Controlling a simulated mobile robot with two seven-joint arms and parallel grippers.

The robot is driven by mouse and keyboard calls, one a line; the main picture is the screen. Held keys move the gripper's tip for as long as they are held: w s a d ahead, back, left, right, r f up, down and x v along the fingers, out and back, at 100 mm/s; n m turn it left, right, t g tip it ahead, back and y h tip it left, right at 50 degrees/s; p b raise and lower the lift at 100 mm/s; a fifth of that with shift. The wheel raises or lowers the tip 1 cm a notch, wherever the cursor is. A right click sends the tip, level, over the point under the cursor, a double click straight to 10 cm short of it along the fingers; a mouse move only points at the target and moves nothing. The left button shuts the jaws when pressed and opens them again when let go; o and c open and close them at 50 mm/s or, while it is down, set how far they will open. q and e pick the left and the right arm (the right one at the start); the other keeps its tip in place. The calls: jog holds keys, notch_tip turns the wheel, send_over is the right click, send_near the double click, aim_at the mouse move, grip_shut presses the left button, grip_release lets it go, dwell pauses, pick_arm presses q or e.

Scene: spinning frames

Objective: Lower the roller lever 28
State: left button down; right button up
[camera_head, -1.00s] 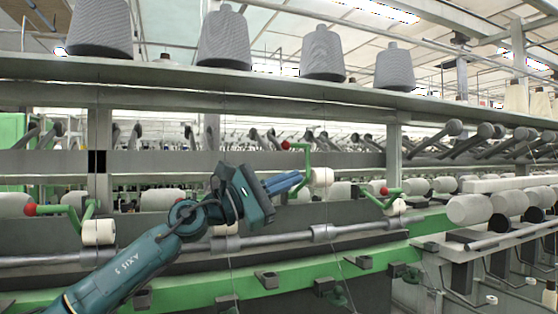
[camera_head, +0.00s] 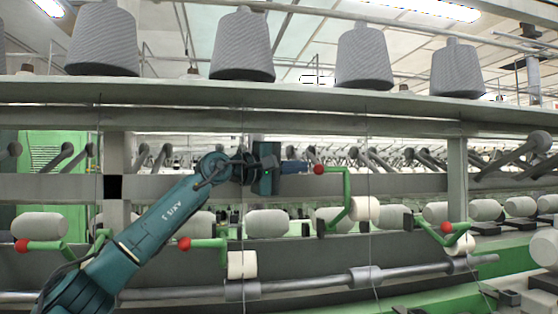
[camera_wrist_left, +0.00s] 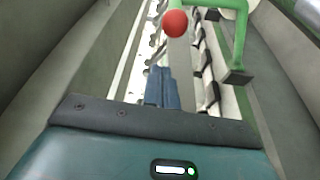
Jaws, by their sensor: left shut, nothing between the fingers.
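A green lever with a red ball (camera_head: 319,169) stands raised, its arm running down to a white roller (camera_head: 364,208). I cannot read a number on it, so I cannot tell if it is lever 28. My left gripper (camera_head: 303,167) is shut and empty, its blue fingers pointing right just short of the red ball. In the left wrist view the shut fingers (camera_wrist_left: 162,88) point at the red ball (camera_wrist_left: 174,23), with a gap between them. The green lever arm (camera_wrist_left: 239,40) runs beside it. My right gripper is not in view.
Other levers with red balls sit lower, at left (camera_head: 22,246), centre left (camera_head: 184,244) and right (camera_head: 447,227). A grey rod (camera_head: 320,284) runs along below. Grey yarn cones (camera_head: 242,47) stand on the shelf (camera_head: 300,97) above.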

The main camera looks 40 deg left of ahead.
pick_arm(q)
jog(key=shift+s+d+f, duration=0.1)
jog(key=shift+s+d, duration=0.15)
jog(key=shift+d, duration=0.7)
jog(key=shift+s+d+f, duration=0.1)
jog(key=shift+s+d, duration=0.1)
jog(key=shift+d, duration=0.7)
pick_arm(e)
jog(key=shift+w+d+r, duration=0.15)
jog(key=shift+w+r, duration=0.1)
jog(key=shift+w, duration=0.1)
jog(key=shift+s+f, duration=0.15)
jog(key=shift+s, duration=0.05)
pick_arm(q)
jog(key=shift+a+f, duration=0.1)
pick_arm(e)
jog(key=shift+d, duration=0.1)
